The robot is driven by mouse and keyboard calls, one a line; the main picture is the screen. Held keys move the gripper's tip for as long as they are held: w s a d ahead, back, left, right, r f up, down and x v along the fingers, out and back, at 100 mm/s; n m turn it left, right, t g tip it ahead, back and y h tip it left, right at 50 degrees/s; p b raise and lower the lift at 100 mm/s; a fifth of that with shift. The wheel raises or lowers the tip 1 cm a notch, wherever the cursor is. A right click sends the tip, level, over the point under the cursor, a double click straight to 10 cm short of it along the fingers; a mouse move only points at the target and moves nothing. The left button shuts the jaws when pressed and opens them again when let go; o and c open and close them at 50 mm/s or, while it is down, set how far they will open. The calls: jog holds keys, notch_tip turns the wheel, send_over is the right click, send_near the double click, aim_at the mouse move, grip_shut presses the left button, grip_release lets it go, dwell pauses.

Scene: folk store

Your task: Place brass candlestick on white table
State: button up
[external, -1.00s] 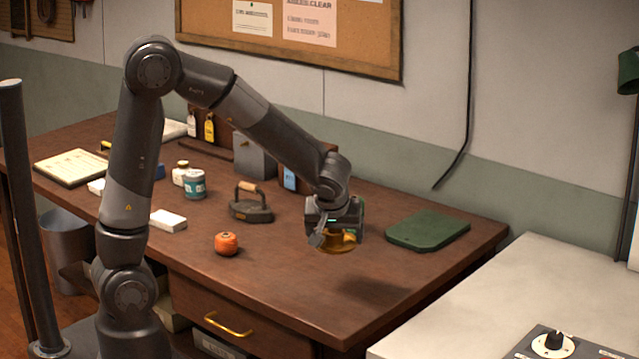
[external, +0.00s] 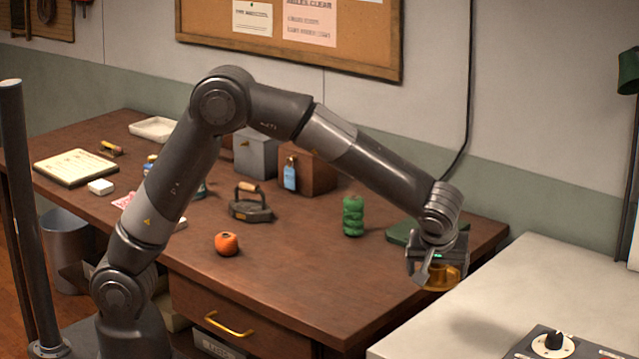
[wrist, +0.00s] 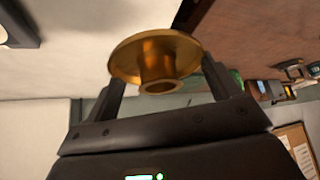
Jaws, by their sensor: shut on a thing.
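My gripper (external: 437,272) is shut on the brass candlestick (external: 447,276), which hangs under it in the external view, in the air near the gap between the brown desk and the white table (external: 540,275). In the wrist view the candlestick (wrist: 158,58) sits between the two fingers, with its wide round dish and short socket showing. The white table (wrist: 70,60) fills the left of the wrist view. In the external view the gripper hides part of the candlestick.

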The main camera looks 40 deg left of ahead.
jog(key=s+d, duration=0.3)
jog(key=d, duration=0.4)
send_over(464, 316)
jog(key=s+d, duration=0.1)
jog(key=s, duration=0.1)
notch_tip(464, 316, down, 7)
jog(key=shift+w+f, duration=0.2)
jog(key=shift+f, duration=1.95)
jog(key=shift+f, duration=0.15)
jog(key=o, duration=1)
